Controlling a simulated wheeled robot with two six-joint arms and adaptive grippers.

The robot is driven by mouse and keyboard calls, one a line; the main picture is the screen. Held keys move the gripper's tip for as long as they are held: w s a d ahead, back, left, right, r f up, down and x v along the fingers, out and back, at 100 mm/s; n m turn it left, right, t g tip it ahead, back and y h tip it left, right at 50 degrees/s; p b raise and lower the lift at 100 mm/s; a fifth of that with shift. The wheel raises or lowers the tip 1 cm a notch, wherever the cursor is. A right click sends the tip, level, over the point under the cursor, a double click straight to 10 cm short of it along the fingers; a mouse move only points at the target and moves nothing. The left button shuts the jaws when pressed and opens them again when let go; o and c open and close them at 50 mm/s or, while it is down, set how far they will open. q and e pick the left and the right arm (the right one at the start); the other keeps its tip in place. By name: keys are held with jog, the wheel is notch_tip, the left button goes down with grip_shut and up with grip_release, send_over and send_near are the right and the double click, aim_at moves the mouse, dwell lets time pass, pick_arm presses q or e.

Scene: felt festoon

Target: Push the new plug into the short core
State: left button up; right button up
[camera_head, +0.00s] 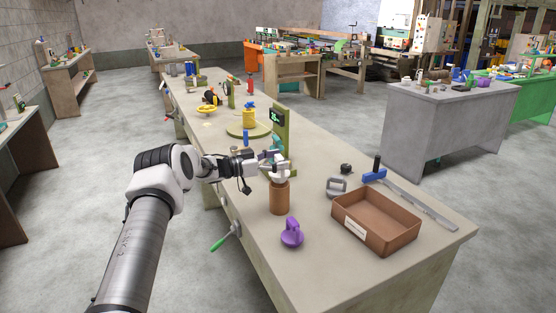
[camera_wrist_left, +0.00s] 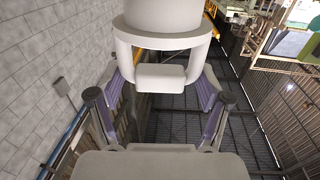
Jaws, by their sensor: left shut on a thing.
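The new plug, white with a loop handle, is held in my left gripper (camera_head: 272,168); its handle bar shows large in the left wrist view (camera_wrist_left: 160,78), between the two fingers. In the head view the white plug (camera_head: 281,174) is at the top of the short core (camera_head: 279,198), a brown upright cylinder on the bench. I cannot tell how far, if at all, the plug sits inside the core. The core's mouth is hidden by plug and gripper. My right gripper is not in view.
A purple plug (camera_head: 291,234) stands in front of the core. A grey plug-like part (camera_head: 337,187) lies to the right, beside a brown tray (camera_head: 376,241) and a blue-handled rule (camera_head: 410,198). A green post with a screen (camera_head: 281,125) stands behind. The near bench corner is clear.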

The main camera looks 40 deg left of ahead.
pick_arm(q)
jog(key=shift+f, duration=0.15)
jog(key=shift+f+b, duration=1.15)
jog(key=shift+f, duration=0.5)
jog(key=o, duration=1.1)
jog(key=shift+o, duration=0.2)
jog(key=shift+s, duration=0.1)
jog(key=v, duration=1.1)
jog(key=shift+s+a, duration=0.15)
jog(key=shift+s, duration=0.2)
